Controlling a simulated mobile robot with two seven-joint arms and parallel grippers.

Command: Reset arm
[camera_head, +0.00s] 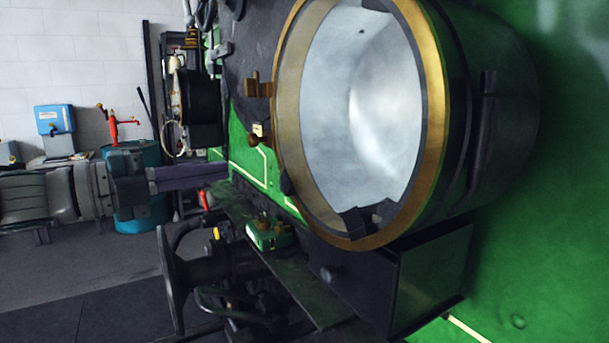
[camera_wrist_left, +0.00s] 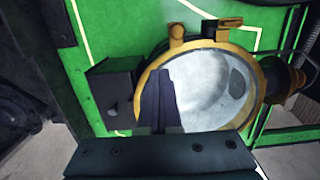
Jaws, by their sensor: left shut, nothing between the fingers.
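My left arm comes in from the left in the head view. My left gripper (camera_head: 226,170) is shut and empty, with its fingers pointing right towards the green tram front. It is left of a large round lamp (camera_head: 433,100) with a brass rim and pale glass, apart from it in the picture. In the left wrist view the dark fingers (camera_wrist_left: 157,72) stand together in front of a brass-rimmed lamp (camera_wrist_left: 215,85), covering part of its glass. Whether they touch anything there is hard to tell. My right gripper is not in view.
A black box (camera_head: 425,280) with a knob sits below the lamp. A dark buffer-like disc (camera_head: 172,280) and a small green-and-brass part (camera_head: 268,235) are below my gripper. A teal drum (camera_head: 140,215) and a blue box (camera_head: 54,119) stand behind my arm. Open floor lies lower left.

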